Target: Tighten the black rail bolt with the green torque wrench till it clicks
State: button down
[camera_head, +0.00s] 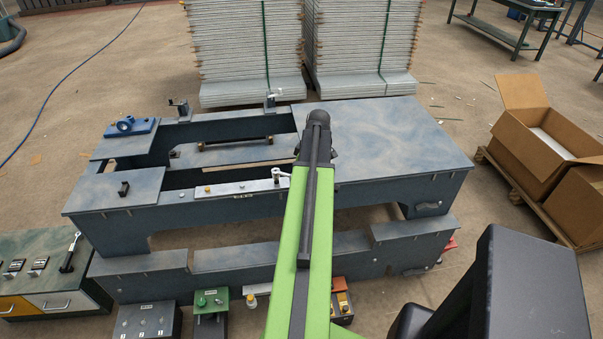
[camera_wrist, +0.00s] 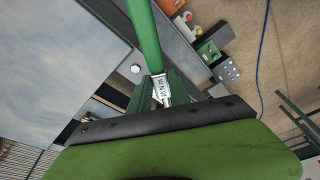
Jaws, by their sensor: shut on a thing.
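In the wrist view my gripper (camera_wrist: 161,88) is shut on the green torque wrench (camera_wrist: 147,38). Its green handle runs up out of the picture, and a silver part with a printed label shows between the fingers. The wrench head and its tip are out of view. In the head view the gripper and wrench are hidden behind my green arm. A light metal rail (camera_head: 225,188) lies along the front beam of the blue-grey machine frame (camera_head: 390,135), with a yellow bolt near its left end. I cannot make out the black rail bolt for sure.
A small black block (camera_head: 124,188) and a blue clamp-like part (camera_head: 130,125) sit on the frame's left. Control boxes (camera_head: 210,302) stand at its front. A drawer cabinet (camera_head: 50,270) is at lower left, cardboard boxes (camera_head: 545,140) at right, stacked panels (camera_head: 245,45) behind.

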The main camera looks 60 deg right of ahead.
jog(key=shift+f, duration=0.1)
dwell(0.3)
jog(key=shift+f+b, duration=0.35)
jog(key=shift+b, duration=0.1)
jog(key=shift+b+x, duration=0.85)
jog(key=shift+s, duration=0.2)
jog(key=shift+a+m, duration=0.6)
jog(key=w+a+m+h, duration=0.2)
jog(key=w+a+m, duration=0.1)
jog(key=a+m, duration=0.4)
jog(key=shift+w+m+g, duration=0.2)
jog(key=shift+m+g, duration=0.1)
jog(key=shift+m, duration=0.7)
dwell(1.8)
jog(key=shift+r, duration=0.15)
